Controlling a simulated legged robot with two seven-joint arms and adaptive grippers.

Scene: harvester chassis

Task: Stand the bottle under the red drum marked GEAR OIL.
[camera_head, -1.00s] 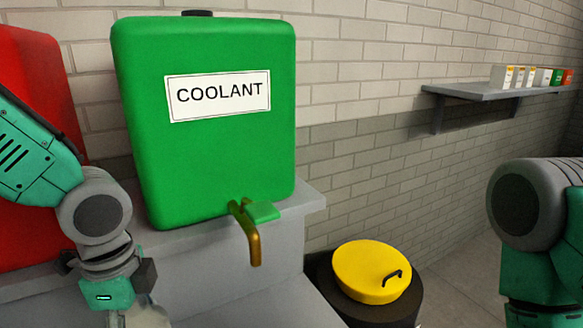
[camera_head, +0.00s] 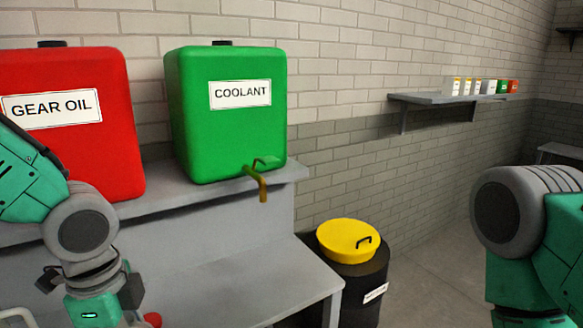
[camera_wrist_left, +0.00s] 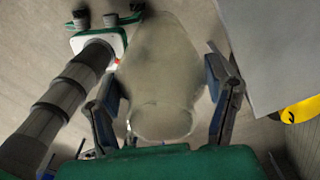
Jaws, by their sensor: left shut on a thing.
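The red drum marked GEAR OIL (camera_head: 112,145) stands on a grey ledge at the left of the head view. My left arm covers its lower left part, and no tap shows on it. My left gripper (camera_wrist_left: 163,105) is shut on a pale, cloudy bottle (camera_wrist_left: 160,75), which sits between its two fingers in the left wrist view. In the head view my left gripper is low at the left, in front of the ledge and below the red drum; the bottle is mostly hidden there. My right arm shows at the right edge, but its gripper is out of view.
A green COOLANT drum (camera_head: 228,135) with a brass tap (camera_head: 262,188) stands right of the red drum. A grey bench (camera_head: 250,285) lies below the ledge. A black bin (camera_head: 362,285) with a yellow lid (camera_head: 347,240) stands right of it. A wall shelf (camera_head: 455,98) holds small boxes.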

